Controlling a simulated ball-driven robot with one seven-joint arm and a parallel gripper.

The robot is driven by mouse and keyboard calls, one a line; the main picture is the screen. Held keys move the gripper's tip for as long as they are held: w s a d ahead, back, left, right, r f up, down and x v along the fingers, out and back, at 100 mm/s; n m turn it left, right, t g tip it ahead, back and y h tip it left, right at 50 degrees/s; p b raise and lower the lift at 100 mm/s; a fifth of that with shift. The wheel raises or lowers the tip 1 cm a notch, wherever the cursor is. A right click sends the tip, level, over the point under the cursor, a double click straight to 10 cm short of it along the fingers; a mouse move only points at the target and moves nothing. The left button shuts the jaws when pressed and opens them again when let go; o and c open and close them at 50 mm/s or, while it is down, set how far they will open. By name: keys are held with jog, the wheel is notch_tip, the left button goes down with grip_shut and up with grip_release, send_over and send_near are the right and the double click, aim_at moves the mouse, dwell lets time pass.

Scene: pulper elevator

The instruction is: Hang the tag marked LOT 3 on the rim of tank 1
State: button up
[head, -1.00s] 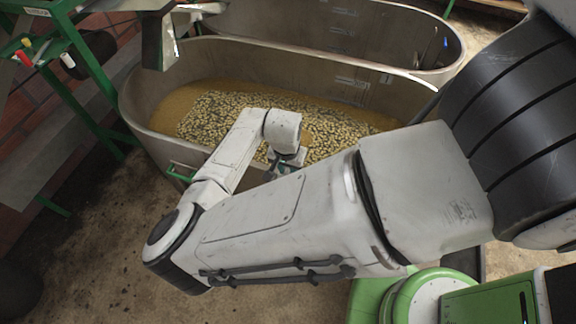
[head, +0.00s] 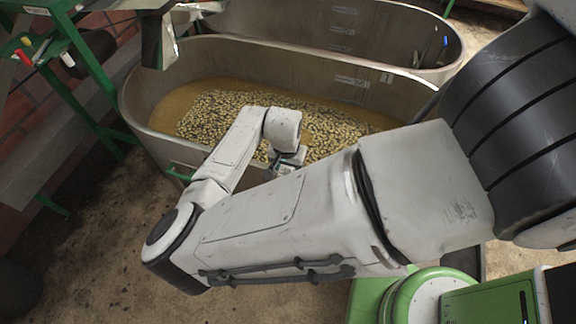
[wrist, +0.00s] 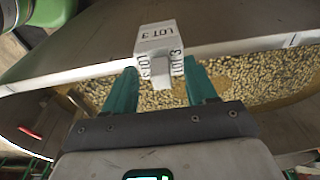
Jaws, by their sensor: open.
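The white tag marked LOT 3 (wrist: 160,38) sits at the metal rim of a tank in the wrist view, its folded body straddling the rim and its lettered faces toward me. My gripper (wrist: 161,84) is open, with one teal finger on each side of the tag's lower part. I cannot tell whether the fingers touch it. In the head view my gripper (head: 286,160) is over the near rim of the near tank (head: 150,100), partly hidden by my arm. A small plate marked 1 (head: 387,77) shows just below that tank's far rim. The tag is not discernible there.
The near tank holds pale beans in brownish liquid (head: 215,110). A second long metal tank (head: 300,18) stands behind it. A green frame (head: 85,75) with small coloured items stands at the left. A metal spout (head: 160,38) overhangs the near tank's left end. Bare floor lies in front.

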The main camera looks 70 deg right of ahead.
notch_tip(320, 180, up, 10)
jog(key=a, duration=0.1)
jog(key=w+d+r+n+t+h, duration=0.25)
jog(key=d+r+n+h, duration=0.35)
jog(key=d+r, duration=0.7)
jog(key=w+a+f+n+y, duration=0.25)
jog(key=a+f+n, duration=0.6)
jog(key=a, duration=0.45)
jog(key=s+a+f+n+y, duration=0.1)
jog(key=s+a+f, duration=0.2)
jog(key=a, duration=0.2)
jog(key=s+a+f+n+g+y, duration=0.1)
jog(key=s+a+f+y, duration=0.1)
jog(key=a, duration=0.4)
jog(key=s+a+f+n+y, duration=0.1)
jog(key=s+a+f, duration=0.3)
jog(key=a+f, duration=0.1)
jog(key=shift+a+y+b, duration=0.35)
jog(key=shift+a+b, duration=0.05)
jog(key=shift+a, duration=0.25)
jog(key=shift+n+g, duration=0.25)
